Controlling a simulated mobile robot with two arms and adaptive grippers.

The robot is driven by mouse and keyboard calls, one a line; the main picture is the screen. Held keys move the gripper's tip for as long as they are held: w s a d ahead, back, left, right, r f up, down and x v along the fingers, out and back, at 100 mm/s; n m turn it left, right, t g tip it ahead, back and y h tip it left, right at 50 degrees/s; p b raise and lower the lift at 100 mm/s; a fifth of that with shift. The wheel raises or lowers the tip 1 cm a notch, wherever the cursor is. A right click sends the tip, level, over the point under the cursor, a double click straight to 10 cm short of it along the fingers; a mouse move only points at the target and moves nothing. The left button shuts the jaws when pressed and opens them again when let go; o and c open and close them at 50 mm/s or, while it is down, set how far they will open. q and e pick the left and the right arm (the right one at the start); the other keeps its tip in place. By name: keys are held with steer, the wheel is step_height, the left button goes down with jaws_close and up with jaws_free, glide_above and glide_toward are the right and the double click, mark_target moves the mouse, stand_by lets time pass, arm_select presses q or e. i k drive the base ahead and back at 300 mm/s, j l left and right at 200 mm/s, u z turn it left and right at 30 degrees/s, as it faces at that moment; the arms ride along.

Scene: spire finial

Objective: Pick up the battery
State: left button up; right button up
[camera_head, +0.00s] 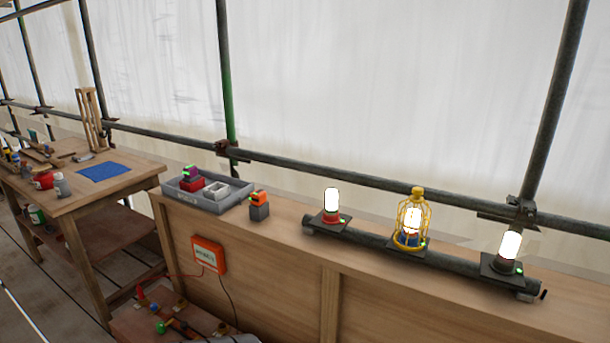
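A small block with an orange top and dark grey base (259,206) stands upright on the wooden counter, just right of a grey tray (213,206). A green mark shows on its top. In the tray are a purple and red block (190,180) with a green mark and a light grey open box (215,191). Either coloured block looks like a battery; I cannot tell for sure which one is meant. Neither of my grippers is in view.
Three lit lamps (331,202) stand on a dark pipe along the counter (285,225); the middle one has a yellow cage (413,220). A scaffold rail (300,169) runs behind. A workbench (122,185) with a blue cloth, bottles and tools stands left. An orange box (209,255) hangs on the counter's front.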

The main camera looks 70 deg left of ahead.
mark_target(191, 173)
steer(key=u, duration=2.35)
steer(key=i+j, duration=0.2)
steer(key=j, duration=0.15)
steer(key=i+j+u, duration=0.1)
steer(key=j, duration=0.3)
steer(key=i+j, duration=0.25)
steer(key=i+j+u, duration=0.15)
steer(key=j, duration=0.3)
steer(key=i+j, duration=0.05)
